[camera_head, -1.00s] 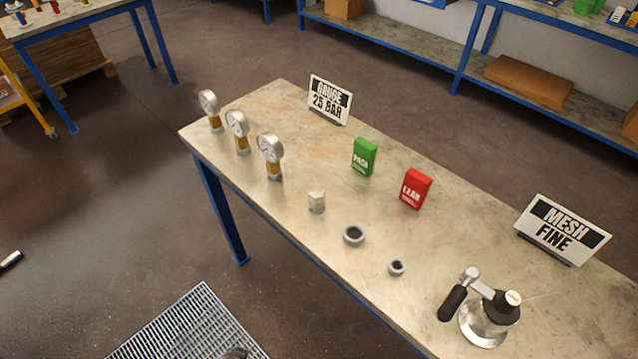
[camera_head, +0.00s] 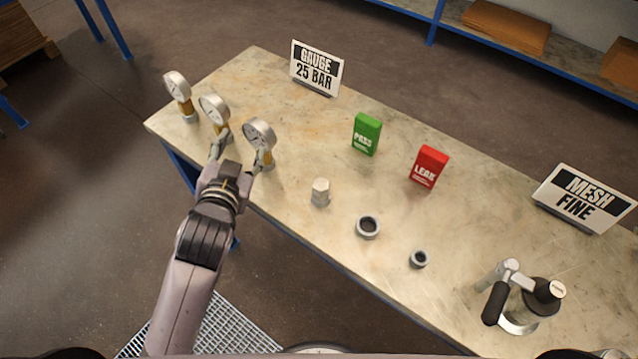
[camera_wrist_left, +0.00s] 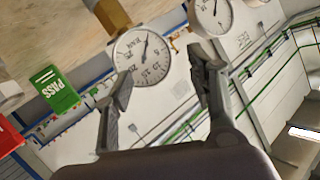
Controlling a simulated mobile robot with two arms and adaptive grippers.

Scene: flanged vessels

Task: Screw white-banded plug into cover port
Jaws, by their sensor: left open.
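A pale hexagonal piece (camera_head: 320,192) stands upright on the table; it may be the plug, but I cannot make out a white band. No cover with a port is clearly in view. My left gripper (camera_head: 238,154) is open and empty at the table's left edge, in front of the gauges. In the left wrist view, its spread fingers (camera_wrist_left: 163,80) have a gauge dial (camera_wrist_left: 143,56) beyond and between them. In the head view, the nearest gauge (camera_head: 260,140) is by its right finger and the middle gauge (camera_head: 214,112) by its left. My right gripper is out of view.
A larger ring (camera_head: 368,227), a smaller ring (camera_head: 418,258) and a handled metal device (camera_head: 522,305) stand to the right. A green PASS block (camera_head: 366,134), a red LEAK block (camera_head: 429,167) and two signs stand behind. The table (camera_head: 300,140) is clear between them.

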